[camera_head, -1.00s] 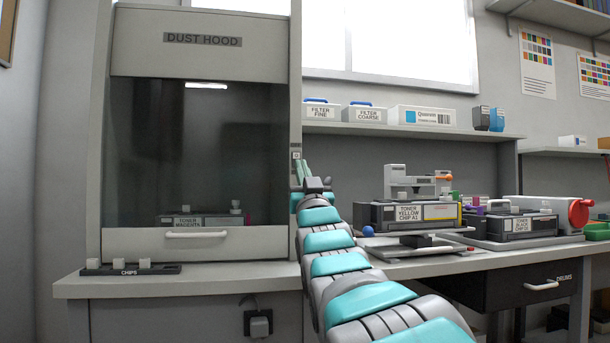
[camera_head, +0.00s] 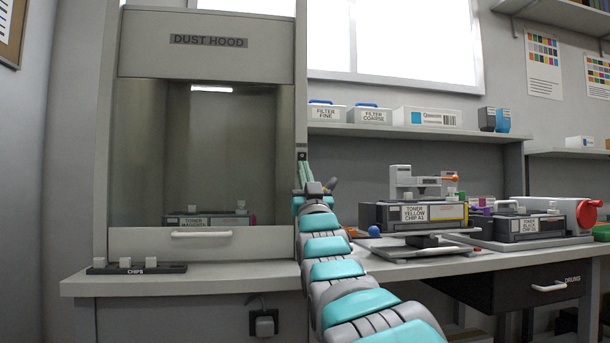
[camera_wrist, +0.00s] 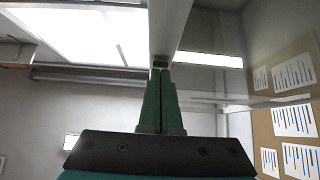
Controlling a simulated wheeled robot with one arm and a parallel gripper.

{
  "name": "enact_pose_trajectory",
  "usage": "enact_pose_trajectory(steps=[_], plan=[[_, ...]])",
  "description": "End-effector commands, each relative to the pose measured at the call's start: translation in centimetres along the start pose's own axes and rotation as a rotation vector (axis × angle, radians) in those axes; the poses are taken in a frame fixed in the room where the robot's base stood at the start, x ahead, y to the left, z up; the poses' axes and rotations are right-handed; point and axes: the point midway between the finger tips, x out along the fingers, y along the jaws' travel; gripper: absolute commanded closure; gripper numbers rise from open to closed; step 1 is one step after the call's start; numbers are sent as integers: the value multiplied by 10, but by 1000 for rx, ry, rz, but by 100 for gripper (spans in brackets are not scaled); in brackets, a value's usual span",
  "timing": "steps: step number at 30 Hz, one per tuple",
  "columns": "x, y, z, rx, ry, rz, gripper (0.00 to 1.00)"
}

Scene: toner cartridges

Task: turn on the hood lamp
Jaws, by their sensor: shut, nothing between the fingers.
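The dust hood (camera_head: 209,41) stands at the left in the head view, with its glass front down. The lamp strip (camera_head: 212,89) is bright at the top of the hood's inside, and the back wall inside is lit. A small switch (camera_head: 302,156) sits on the hood's right post. My gripper (camera_head: 302,165) is at that post, just below the switch, with its green fingers pointing up at it. In the wrist view my gripper (camera_wrist: 160,72) is shut and empty, its tips at a small dark part on the post; contact is hard to tell.
Inside the hood lies a toner magenta cartridge (camera_head: 190,219). A chips rack (camera_head: 137,269) lies on the counter before the hood. Right of my arm are a toner yellow cartridge (camera_head: 413,215) and a toner black cartridge (camera_head: 517,227). A shelf (camera_head: 405,131) runs above.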

Motion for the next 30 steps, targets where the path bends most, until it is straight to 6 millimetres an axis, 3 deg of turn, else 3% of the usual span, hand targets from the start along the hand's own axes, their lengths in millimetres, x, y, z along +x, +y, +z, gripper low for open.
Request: enact_pose_trajectory(steps=[11, 18, 30], plan=[[-9, 0, -3, 0, -6, 0, 100], [-44, 0, -24, -1, -7, 0, 100], [-93, 0, -14, -1, -7, 0, 100]])
